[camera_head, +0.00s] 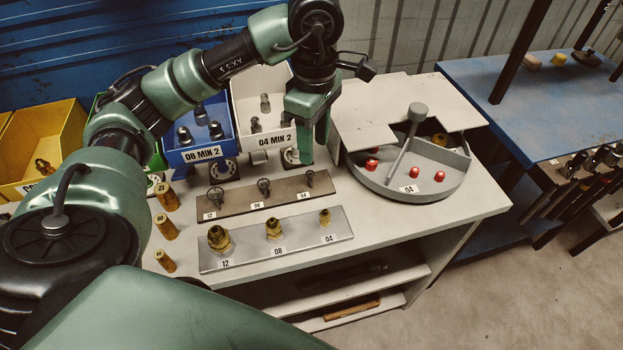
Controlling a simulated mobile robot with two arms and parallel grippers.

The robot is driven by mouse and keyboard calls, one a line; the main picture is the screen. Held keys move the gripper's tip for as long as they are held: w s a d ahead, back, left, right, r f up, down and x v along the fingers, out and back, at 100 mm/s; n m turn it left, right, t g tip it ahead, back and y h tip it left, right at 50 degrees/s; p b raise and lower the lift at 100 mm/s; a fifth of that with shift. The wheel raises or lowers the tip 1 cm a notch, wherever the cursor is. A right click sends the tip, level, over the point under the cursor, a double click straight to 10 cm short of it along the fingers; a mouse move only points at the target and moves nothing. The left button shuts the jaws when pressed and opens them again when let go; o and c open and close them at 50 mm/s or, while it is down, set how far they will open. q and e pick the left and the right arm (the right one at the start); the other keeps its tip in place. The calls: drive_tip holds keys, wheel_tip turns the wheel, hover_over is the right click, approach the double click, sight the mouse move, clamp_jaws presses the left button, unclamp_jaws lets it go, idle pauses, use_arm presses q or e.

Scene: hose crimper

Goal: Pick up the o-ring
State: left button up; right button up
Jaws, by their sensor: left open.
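No o-ring can be made out for certain. Dark ring-shaped pieces stand on a brown strip (238,200) marked 12, 08 and 04; the smallest piece (310,178) is at its right end. Dark round parts also show below the bins, one (222,170) under the blue bin and one (290,157) under the white bin. My left gripper (314,150) is open and points down, in front of the white bin and left of the round tray. It appears to be above the strip's 04 end, with nothing visible between its fingers. My right gripper is out of view.
A grey round tray (382,187) with a central post and red pieces stands right on the workbench (440,215). A metal plate (215,262) holds brass fittings. Yellow (70,140), blue (190,152) and white (240,105) bins line the back.

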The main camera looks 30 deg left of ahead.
sight(311, 175)
use_arm(q)
drive_tip(key=f, duration=0.2)
drive_tip(key=f+p, duration=0.1)
drive_tip(key=f, duration=0.1)
drive_tip(key=a+f+p, duration=0.1)
drive_tip(key=f, duration=0.2)
drive_tip(key=shift+w, duration=0.3)
drive_tip(key=shift+f, duration=0.3)
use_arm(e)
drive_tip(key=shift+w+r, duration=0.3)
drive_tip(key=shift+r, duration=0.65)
use_arm(q)
drive_tip(key=shift+f+b, duration=0.3)
drive_tip(key=shift+b, duration=0.1)
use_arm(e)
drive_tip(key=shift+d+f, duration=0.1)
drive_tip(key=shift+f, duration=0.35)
use_arm(q)
clamp_jaws()
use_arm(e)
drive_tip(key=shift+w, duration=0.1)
